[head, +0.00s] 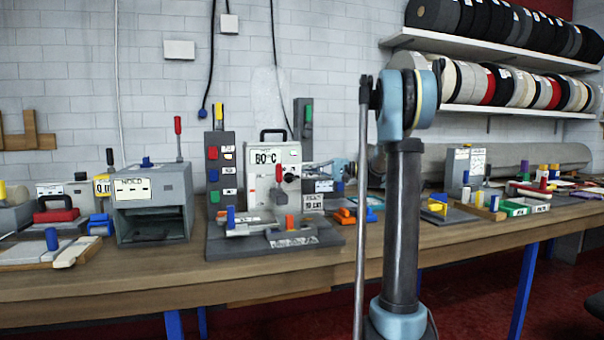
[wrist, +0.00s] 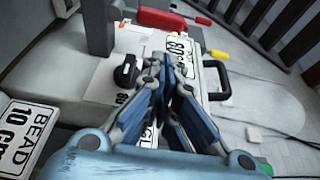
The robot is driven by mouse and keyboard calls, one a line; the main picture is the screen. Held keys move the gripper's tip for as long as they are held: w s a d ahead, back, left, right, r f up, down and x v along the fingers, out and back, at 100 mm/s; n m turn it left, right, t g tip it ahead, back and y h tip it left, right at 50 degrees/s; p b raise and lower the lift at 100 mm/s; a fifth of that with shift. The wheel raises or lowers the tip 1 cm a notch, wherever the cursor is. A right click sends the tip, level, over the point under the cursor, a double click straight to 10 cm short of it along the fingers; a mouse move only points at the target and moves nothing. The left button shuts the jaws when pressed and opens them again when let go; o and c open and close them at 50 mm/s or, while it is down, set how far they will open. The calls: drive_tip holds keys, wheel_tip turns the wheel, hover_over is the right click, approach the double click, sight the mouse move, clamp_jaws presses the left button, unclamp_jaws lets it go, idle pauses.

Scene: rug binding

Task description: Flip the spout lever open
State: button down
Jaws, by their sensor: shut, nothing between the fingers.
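A pale grey machine with a 60°C label (head: 265,156) stands on a dark base on the bench. A red-gripped lever (head: 279,174) stands upright on its front, beside a black knob (head: 289,178). In the wrist view I take the large red grip (wrist: 160,19) at the top to be this lever. The black knob (wrist: 127,72) lies left of my fingers there. My gripper (wrist: 165,62) is shut and empty in front of the machine's face, apart from the red grip in the picture. In the head view my gripper is small and partly hidden, right of the machine.
A control post with coloured buttons (head: 213,168) stands left of the machine, and a grey box (head: 152,205) further left. A blue block (head: 230,217) and an orange block (head: 290,223) sit low at the front. A BEAD sign (wrist: 22,135) is near my gripper.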

sight(279, 178)
drive_tip(key=a, duration=0.8)
drive_tip(key=shift+w+a, duration=0.2)
drive_tip(key=shift+a, duration=0.2)
drive_tip(key=shift+a, duration=0.1)
